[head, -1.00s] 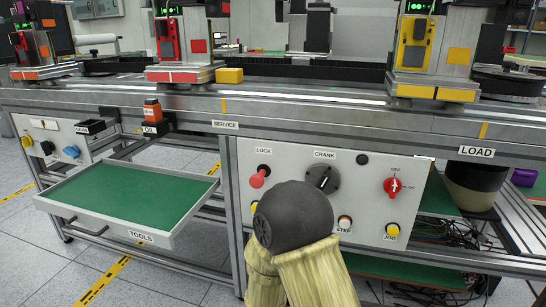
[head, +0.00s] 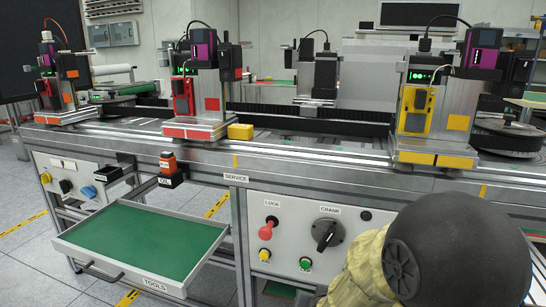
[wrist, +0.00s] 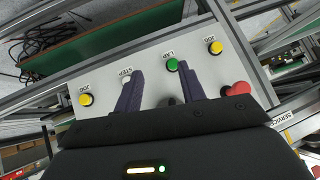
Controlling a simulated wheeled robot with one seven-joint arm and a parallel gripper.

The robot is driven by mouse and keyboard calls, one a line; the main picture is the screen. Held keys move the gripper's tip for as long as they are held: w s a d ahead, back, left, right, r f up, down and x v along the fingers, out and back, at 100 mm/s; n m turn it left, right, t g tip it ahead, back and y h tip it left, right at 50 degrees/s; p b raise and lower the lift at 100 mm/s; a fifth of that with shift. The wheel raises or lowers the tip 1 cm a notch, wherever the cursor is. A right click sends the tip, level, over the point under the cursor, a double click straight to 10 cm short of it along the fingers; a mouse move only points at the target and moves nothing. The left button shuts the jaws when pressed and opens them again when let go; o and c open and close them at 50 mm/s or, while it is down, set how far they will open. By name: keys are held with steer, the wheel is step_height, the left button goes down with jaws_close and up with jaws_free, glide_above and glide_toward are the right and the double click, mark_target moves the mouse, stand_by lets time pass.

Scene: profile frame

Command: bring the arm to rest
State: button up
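My gripper (wrist: 159,72) shows in the wrist view. Its two dark fingers stand apart with nothing between them, so it is open and empty. The fingers point over the white control panel (wrist: 108,112), near the white STEP button (wrist: 126,79) and the green LAP button (wrist: 172,64). I cannot tell the gap to the panel. In the head view my gripper is hidden; my dark arm joint and yellowish sleeve cover the lower right and the panel's right part.
The red LOCK knob (head: 268,228) and black CRANK knob (head: 326,235) sit on the panel front. A green-lined TOOLS drawer (head: 140,238) stands out at the left. Above run the bench rail (head: 290,163) and several machine stations. Floor shows at the far left.

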steer(key=s+d+r+n+g+p, duration=0.2)
steer(key=s+d+g, duration=0.1)
steer(key=s, duration=0.4)
steer(key=s+d+r+n+g+p, duration=0.1)
steer(key=s+d+r+g+p, duration=0.25)
steer(key=s, duration=0.25)
steer(key=w+p+v, duration=0.2)
steer(key=p+v, duration=1)
steer(key=w+a+r+p+v, duration=0.1)
steer(key=w+p+v, duration=0.2)
steer(key=p+v, duration=0.9)
steer(key=w+r+p+v, duration=0.1)
steer(key=w+p+v, duration=0.2)
steer(key=p+v, duration=0.9)
steer(key=shift+a+p, duration=0.35)
steer(key=shift+p, duration=0.1)
steer(key=shift+f, duration=0.1)
